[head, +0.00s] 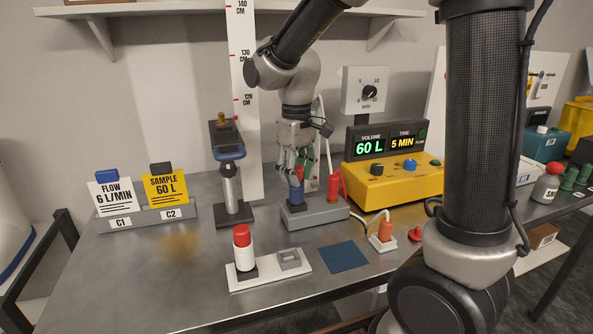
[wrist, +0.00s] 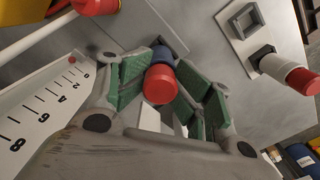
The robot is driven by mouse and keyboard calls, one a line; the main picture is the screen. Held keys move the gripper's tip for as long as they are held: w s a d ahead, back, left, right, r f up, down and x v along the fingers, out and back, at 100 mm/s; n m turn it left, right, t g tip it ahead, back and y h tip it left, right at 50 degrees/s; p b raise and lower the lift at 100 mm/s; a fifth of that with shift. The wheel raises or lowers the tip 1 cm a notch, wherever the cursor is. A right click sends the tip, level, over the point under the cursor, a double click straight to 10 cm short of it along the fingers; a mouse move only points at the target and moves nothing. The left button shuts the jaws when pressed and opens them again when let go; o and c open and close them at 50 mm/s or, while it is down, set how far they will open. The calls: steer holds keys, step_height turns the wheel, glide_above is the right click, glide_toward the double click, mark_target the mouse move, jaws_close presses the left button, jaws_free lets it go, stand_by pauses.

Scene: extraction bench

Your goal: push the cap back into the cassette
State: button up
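A blue cassette (head: 297,193) with a red end cap stands upright in a grey block (head: 315,215) on the bench. In the wrist view the red cap (wrist: 160,86) faces the camera, with the blue body (wrist: 161,56) behind it. My gripper (head: 297,172) points down over the cassette, with its fingers on either side of its top. The green-padded fingertips also show close beside the cap in the wrist view (wrist: 163,72). I cannot tell whether they touch it. How deep the cap sits is unclear.
A red-and-white bottle (head: 243,250) stands on a white plate (head: 268,272) in front. A yellow pump unit (head: 395,179) is to the right, and a post stand (head: 231,190) is to the left. A blue mat (head: 344,257) lies bare.

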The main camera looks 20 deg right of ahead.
stand_by(0.3)
step_height(320, 180, up, 12)
stand_by(0.5)
steer(key=f, duration=0.1)
steer(key=s+f, duration=0.1)
steer(key=shift+d+f+m, duration=0.2)
steer(key=shift+f+m, duration=0.1)
steer(key=shift+m, duration=0.1)
steer(key=s+d+f+m+t, duration=0.1)
steer(key=s+d+m+t, duration=0.3)
steer(key=s+d, duration=1)
steer(key=shift+s+d+f+m, duration=0.25)
steer(key=shift+s+m, duration=0.35)
steer(key=shift+s, duration=1.4)
